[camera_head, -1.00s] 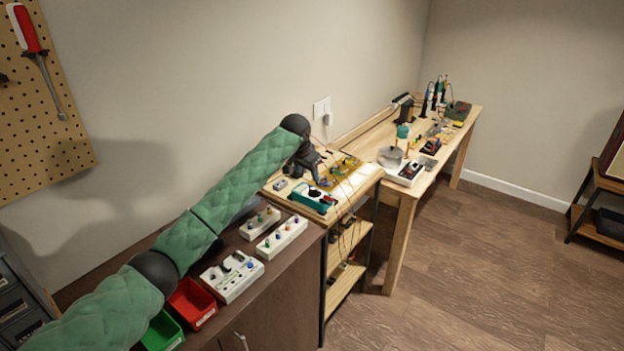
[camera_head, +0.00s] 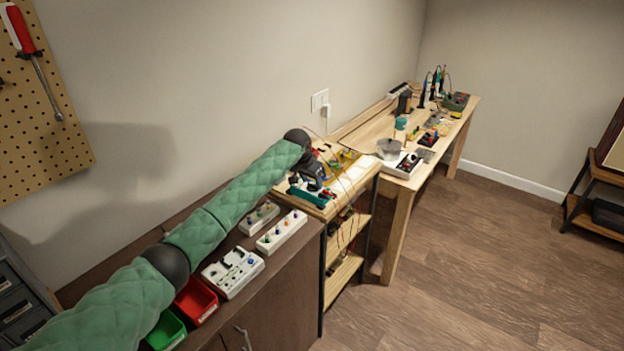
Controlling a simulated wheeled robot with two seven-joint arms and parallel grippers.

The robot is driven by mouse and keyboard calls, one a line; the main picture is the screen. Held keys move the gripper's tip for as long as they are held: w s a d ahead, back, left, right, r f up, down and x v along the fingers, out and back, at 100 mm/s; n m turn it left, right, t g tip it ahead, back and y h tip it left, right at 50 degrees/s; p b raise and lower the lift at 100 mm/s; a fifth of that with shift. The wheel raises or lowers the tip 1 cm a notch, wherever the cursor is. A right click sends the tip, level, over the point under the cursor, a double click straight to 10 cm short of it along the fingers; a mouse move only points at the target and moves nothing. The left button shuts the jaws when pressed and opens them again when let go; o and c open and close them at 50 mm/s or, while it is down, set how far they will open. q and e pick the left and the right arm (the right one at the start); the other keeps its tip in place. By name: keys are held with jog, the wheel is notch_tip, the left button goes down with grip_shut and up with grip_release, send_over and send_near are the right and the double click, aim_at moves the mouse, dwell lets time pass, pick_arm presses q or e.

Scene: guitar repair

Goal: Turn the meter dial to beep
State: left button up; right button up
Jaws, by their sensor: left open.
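The meter (camera_head: 308,197), a teal-green case, lies near the front edge of the small wooden shelf-table in the middle of the view. My left arm comes in from the left, and its dark left gripper (camera_head: 315,183) is over the meter. The gripper is open and points down. It hides much of the meter's face, so I cannot see the dial or tell whether the fingers touch it. My right gripper is out of view.
Red wires hang over the small table's front edge (camera_head: 352,200). White pedal-like boxes (camera_head: 281,232) and red (camera_head: 196,300) and green (camera_head: 166,330) bins sit on the dark cabinet below my arm. A longer wooden workbench (camera_head: 407,180) with tools stands beyond.

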pick_arm(q)
jog(key=shift+w+f, duration=0.2)
jog(key=shift+f, duration=0.35)
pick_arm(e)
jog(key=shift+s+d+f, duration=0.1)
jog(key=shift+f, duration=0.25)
pick_arm(q)
jog(key=shift+s+d+r, duration=0.1)
jog(key=c, duration=0.7)
